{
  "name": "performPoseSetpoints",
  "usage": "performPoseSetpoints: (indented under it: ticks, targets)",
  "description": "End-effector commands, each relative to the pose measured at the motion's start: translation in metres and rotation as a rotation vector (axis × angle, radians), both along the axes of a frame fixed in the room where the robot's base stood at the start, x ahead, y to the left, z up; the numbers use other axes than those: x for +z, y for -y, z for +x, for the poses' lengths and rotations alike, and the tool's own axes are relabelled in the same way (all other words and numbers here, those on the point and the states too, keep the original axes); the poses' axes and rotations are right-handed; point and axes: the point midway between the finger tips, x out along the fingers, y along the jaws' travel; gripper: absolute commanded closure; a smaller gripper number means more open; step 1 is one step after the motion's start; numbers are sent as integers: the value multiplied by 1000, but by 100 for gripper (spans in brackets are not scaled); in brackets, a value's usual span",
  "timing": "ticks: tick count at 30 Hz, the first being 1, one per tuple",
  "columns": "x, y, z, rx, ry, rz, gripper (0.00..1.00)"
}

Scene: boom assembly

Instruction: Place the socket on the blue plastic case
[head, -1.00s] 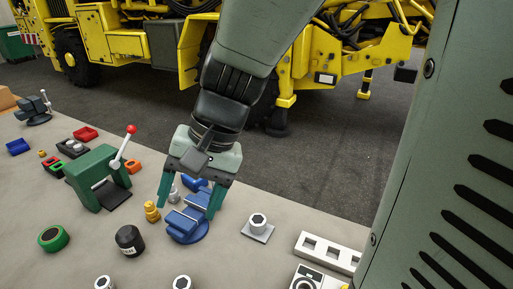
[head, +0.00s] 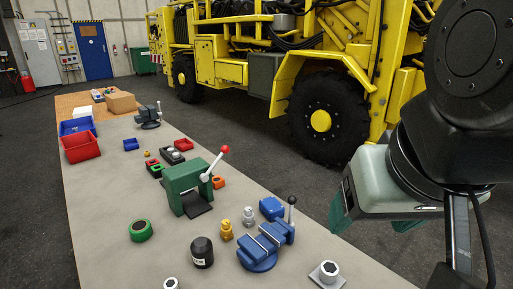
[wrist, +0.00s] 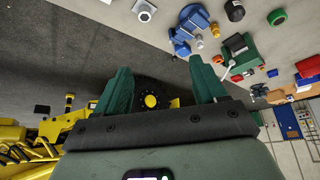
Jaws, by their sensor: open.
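My gripper (wrist: 160,76) is open and empty, its two green fingers spread in the wrist view. In the head view my gripper (head: 390,190) hangs at the right, off the table edge and apart from everything. A grey socket (head: 328,268) sits on a square plate at the table's front right; it also shows in the wrist view (wrist: 144,11). Another round grey socket-like part (head: 171,284) is cut by the bottom edge. A small blue case-like block (head: 271,207) lies behind the blue vise (head: 262,247). I cannot tell which is the task's case.
A green press (head: 188,188) with a red-knobbed lever stands mid-table. A black cylinder (head: 202,252), a green ring (head: 140,230) and brass fitting (head: 227,231) are nearby. Red (head: 82,147) and blue bins stand at the back left. A yellow vehicle (head: 325,100) is beyond the table.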

Motion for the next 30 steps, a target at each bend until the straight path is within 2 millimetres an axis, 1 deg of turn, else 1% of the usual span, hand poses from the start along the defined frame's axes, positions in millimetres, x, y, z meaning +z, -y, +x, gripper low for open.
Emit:
performPoseSetpoints:
  ticks: [2, 4, 5, 8, 9, 11, 12, 14, 15, 17, 18, 20, 21, 23, 24, 26, 27, 30]
  targets:
    - [-3, -1, 8, -16, -6, -1, 29]
    - [-10, -2, 22, -46, -11, 1, 29]
    - [-14, -3, 30, -62, -13, 2, 29]
    - [-34, -8, 63, -129, -21, 19, 29]
    - [-44, -11, 78, -157, -22, 30, 29]
    - [-61, -17, 98, -197, -24, 54, 29]
    - [-73, -21, 110, -220, -26, 72, 29]
    - [-92, -29, 127, -254, -30, 106, 29]
    - [-106, -34, 138, -277, -34, 133, 29]
    - [-128, -44, 151, -309, -43, 178, 29]
    - [-143, -51, 159, -330, -52, 212, 29]
    - [-167, -63, 169, -365, -70, 268, 29]
    - [-182, -71, 175, -389, -83, 308, 29]
    - [-206, -84, 180, -427, -106, 376, 29]
    - [-222, -94, 183, -453, -125, 423, 29]
    - [-245, -108, 185, -498, -155, 499, 29]
    - [-260, -119, 185, -530, -180, 552, 29]
    - [-296, -146, 181, -618, -249, 693, 29]
